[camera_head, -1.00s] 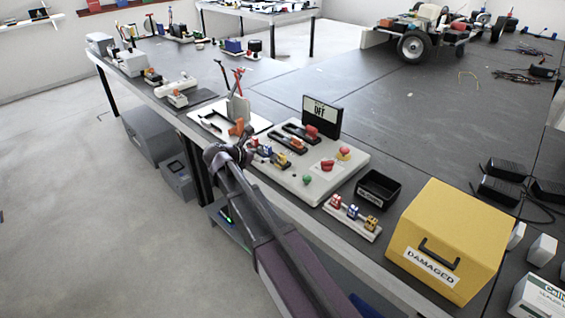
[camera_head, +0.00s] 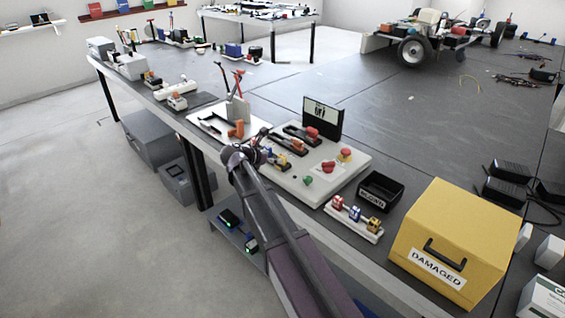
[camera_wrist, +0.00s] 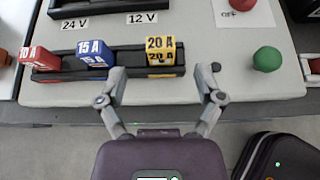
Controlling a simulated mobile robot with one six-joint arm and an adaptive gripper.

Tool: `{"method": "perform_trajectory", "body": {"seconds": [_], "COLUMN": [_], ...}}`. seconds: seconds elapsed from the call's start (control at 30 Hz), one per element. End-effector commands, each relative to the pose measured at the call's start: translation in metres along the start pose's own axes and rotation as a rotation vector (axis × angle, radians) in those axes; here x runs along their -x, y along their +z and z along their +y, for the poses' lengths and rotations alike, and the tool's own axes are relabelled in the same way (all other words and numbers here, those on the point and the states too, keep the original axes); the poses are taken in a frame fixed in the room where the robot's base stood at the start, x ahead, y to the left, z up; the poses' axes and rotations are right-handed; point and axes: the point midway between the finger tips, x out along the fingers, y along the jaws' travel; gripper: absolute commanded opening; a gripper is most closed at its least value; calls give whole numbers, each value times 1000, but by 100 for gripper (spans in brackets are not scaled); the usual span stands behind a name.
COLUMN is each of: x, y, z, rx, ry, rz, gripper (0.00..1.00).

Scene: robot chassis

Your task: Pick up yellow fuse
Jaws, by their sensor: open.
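The yellow 20 A fuse (camera_wrist: 160,44) sits upright at the right end of a black fuse holder (camera_wrist: 125,70) in the wrist view. A blue 15 A fuse (camera_wrist: 95,51) and a red 10 A fuse (camera_wrist: 39,58) sit to its left in the same holder. My gripper (camera_wrist: 161,76) is open and empty. Its fingertips are spread to the left and right, just below the yellow fuse in the picture. I cannot tell whether they touch anything. In the head view my gripper (camera_head: 254,150) is at the panel's left end and partly hides the holder.
The white panel (camera_head: 310,190) also carries a green button (camera_wrist: 267,59) and a red emergency button. A rack (camera_head: 345,220) with red, blue and yellow fuses, a black bin (camera_head: 380,190) and a yellow DAMAGED box (camera_head: 460,235) stand to the right.

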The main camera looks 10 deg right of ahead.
Motion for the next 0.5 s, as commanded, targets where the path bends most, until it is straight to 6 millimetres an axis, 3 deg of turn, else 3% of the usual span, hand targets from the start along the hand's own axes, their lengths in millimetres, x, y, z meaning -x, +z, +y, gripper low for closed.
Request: {"method": "perform_trajectory", "body": {"seconds": [0.3, 0.5], "x": [-36, -48], "y": [-1, 1], "z": [1, 0], "rx": [-1, 0], "ry": [-1, -1], "rz": [0, 0], "gripper": [86, 86]}}
